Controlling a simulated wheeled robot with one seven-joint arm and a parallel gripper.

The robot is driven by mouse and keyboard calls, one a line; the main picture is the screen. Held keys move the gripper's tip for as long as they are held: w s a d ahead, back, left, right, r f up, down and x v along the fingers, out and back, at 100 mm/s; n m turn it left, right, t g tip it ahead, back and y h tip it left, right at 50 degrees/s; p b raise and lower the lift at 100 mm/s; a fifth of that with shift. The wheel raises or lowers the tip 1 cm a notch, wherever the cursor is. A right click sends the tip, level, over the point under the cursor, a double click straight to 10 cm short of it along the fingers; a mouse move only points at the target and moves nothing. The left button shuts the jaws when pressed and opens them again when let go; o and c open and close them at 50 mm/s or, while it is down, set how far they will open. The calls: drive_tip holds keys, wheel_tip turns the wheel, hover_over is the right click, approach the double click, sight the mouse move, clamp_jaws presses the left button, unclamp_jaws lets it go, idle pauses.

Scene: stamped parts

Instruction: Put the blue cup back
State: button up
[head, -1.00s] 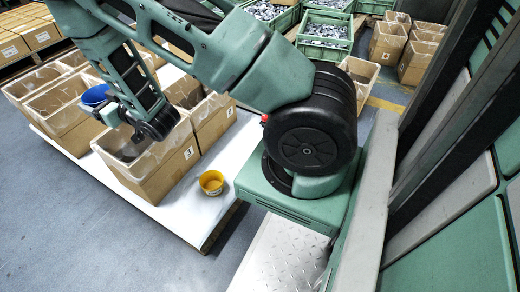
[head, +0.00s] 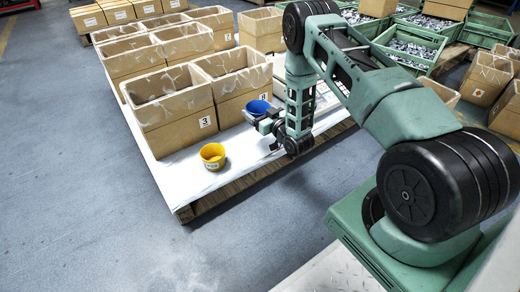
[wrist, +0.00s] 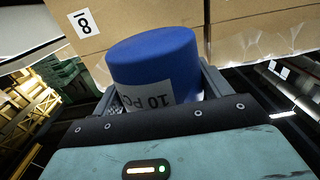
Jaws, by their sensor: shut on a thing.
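The blue cup (head: 258,106) is in my gripper (head: 266,124), just in front of the boxes and over the right part of the white sheet. In the wrist view the blue cup (wrist: 152,58) fills the space between the two fingers of my gripper (wrist: 160,88). It carries a white label with "10 PC" on it, seen upside down there. The gripper is shut on the cup. In the head view the cup's open rim faces up. I cannot tell for sure whether its base touches the sheet.
A yellow cup (head: 213,156) stands on the white sheet (head: 182,184) at the pallet's near edge, left of my gripper. Lined cardboard boxes, one marked 3 (head: 172,112), stand close behind. Green crates (head: 410,45) are at the back right. The floor at left is clear.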

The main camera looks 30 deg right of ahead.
wheel_tip(320, 180, down, 11)
drive_tip(key=b, duration=0.6)
drive_tip(key=shift+d+r+b, duration=0.15)
drive_tip(key=shift+r+b, duration=0.05)
drive_tip(key=shift+b, duration=0.1)
drive_tip(key=shift+f, duration=0.15)
drive_tip(key=o, duration=1.2)
drive_tip(key=shift+s+r, duration=0.15)
drive_tip(key=shift+r, duration=0.1)
drive_tip(key=shift+s+d+f+p, duration=0.15)
drive_tip(key=shift+s+p, duration=1.7)
drive_tip(key=shift+s, duration=1.1)
drive_tip(key=shift+s+d+r+p, duration=0.15)
drive_tip(key=shift+s+p, duration=1.7)
drive_tip(key=shift+s, duration=1.05)
